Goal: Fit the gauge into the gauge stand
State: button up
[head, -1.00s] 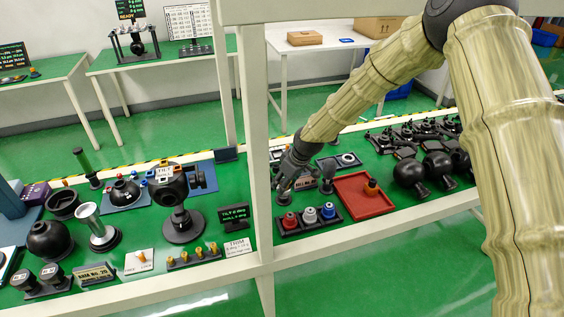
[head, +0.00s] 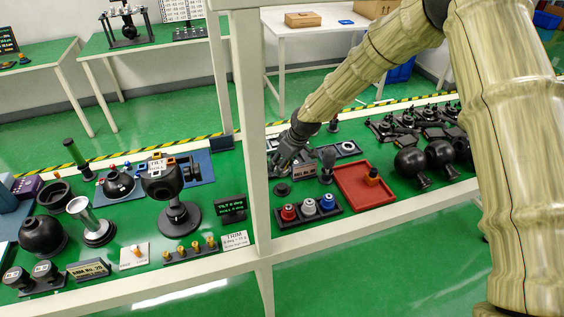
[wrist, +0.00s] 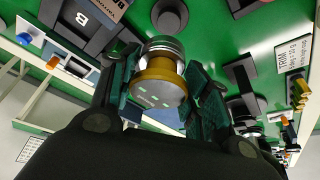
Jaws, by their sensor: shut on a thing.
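My gripper (head: 284,162) hangs over the right bay of the green bench in the head view. In the wrist view my gripper (wrist: 160,95) is shut on a short silver and brass cylinder, which looks like the gauge (wrist: 158,82). I cannot tell whether this base is the gauge stand.
A black rack with red, grey and blue capped parts (head: 310,209) and a red tray (head: 364,188) lie nearby. A white upright post (head: 254,130) stands left of my gripper. Beyond it is a black gimbal (head: 165,181) on a round foot.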

jog(key=shift+s+f+b, duration=0.1)
jog(key=shift+f+b, duration=1.35)
jog(key=shift+f, duration=1.45)
jog(key=shift+f+b, duration=0.55)
jog(key=shift+f, duration=0.7)
jog(key=o, duration=1.1)
jog(key=shift+o, duration=0.2)
jog(key=shift+d+r, duration=0.1)
jog(key=shift+r, duration=0.05)
jog(key=v, duration=1.1)
jog(key=shift+d+r, duration=0.15)
jog(key=shift+r, duration=0.2)
jog(key=shift+s, duration=0.15)
